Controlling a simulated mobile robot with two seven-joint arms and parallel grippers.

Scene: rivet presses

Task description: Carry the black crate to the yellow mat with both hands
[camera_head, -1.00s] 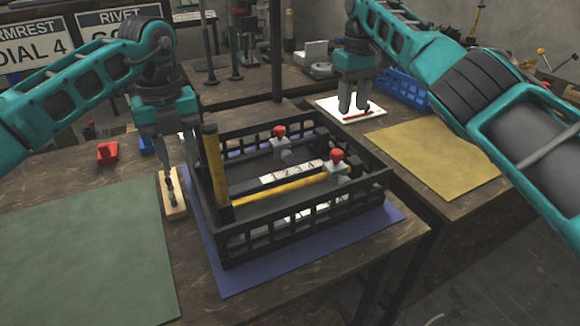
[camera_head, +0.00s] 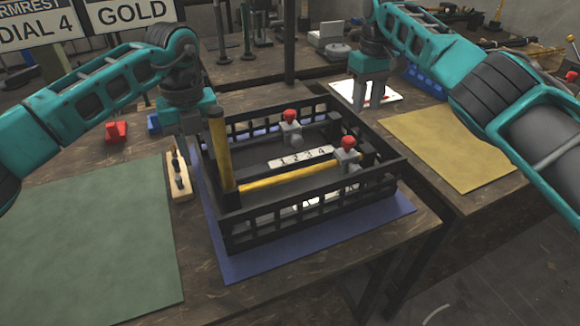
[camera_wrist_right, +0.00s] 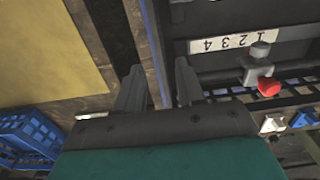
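The black crate (camera_head: 310,222) stands upright on a blue mat (camera_head: 235,266) on the near table. It holds red-knobbed grey parts, a yellow bar and a "1 2 3 4" strip. It also shows at the right of the right wrist view (camera_wrist_right: 225,77). The yellow mat (camera_head: 450,150) lies flat and bare on the right table. My left gripper (camera_head: 190,152) is at the crate's left wall, beside the yellow post; its finger gap is unclear. My right gripper (camera_wrist_right: 158,85) is open and empty near the crate's right side, and appears beyond it in the head view (camera_head: 370,98).
A green mat (camera_head: 90,240) covers the table's left. A wooden block with dark pegs (camera_head: 179,175) sits close beside the crate. A blue bin (camera_head: 427,82) and white board (camera_head: 345,88) lie behind the yellow mat. A gap (camera_head: 432,235) separates the tables.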

